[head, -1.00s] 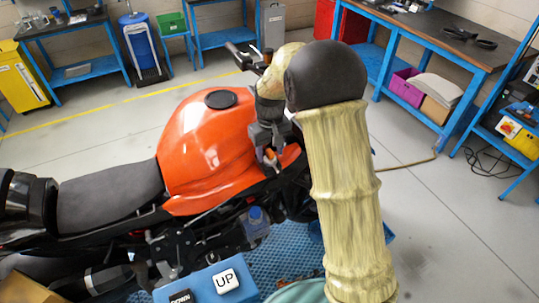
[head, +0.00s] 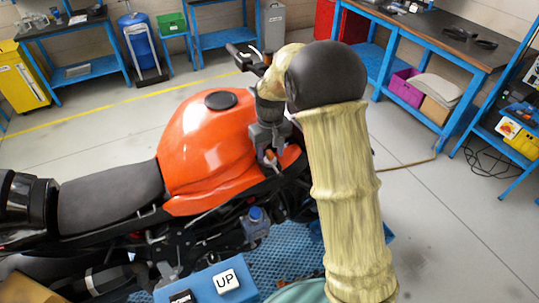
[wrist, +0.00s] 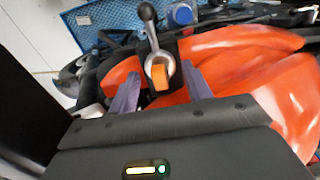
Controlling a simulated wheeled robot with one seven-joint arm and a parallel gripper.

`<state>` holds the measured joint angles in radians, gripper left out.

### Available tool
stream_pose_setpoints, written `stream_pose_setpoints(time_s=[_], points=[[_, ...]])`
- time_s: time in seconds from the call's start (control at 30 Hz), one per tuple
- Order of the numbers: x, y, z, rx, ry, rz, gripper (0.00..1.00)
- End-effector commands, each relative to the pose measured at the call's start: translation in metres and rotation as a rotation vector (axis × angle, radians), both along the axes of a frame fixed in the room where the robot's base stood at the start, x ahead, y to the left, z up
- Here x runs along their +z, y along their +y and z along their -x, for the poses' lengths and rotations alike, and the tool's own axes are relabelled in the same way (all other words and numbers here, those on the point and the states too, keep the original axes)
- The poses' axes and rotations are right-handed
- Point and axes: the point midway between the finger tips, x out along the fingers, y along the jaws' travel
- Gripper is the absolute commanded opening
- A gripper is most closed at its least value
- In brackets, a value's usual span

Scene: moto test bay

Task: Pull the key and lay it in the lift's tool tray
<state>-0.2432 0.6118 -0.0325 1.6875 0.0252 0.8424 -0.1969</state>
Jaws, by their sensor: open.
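The key has an orange head (wrist: 160,79) and sits in a round silver lock (wrist: 153,62) on the motorcycle, in the middle of the wrist view. My gripper (wrist: 161,72) is open, with one purple-grey finger on each side of the key head and gaps between. In the head view my gripper (head: 271,150) points down beside the orange fuel tank (head: 205,150), and a small orange bit of the key (head: 270,156) shows at the fingers. I cannot make out the lift's tool tray in either view.
A blue control box carries an UP button (head: 227,281) at the bottom of the head view. The lift's blue textured deck (head: 285,250) lies below the motorcycle. A black-knobbed lever (wrist: 147,14) stands at the lock. Blue workbenches (head: 455,40) line the back and right.

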Motion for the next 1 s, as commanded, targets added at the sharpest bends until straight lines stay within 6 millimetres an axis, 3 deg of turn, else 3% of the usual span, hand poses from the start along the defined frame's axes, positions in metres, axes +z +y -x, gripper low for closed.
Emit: stream_pose_setpoints(time_s=[0.23,0.5,1.0], points=[[0.0,0.0,0.0,0.0,0.0,0.0,0.49],[0.0,0.0,0.0,0.0,0.0,0.0,0.0],[0.011,-0.004,-0.001,-0.007,0.0,0.0,0.0]])
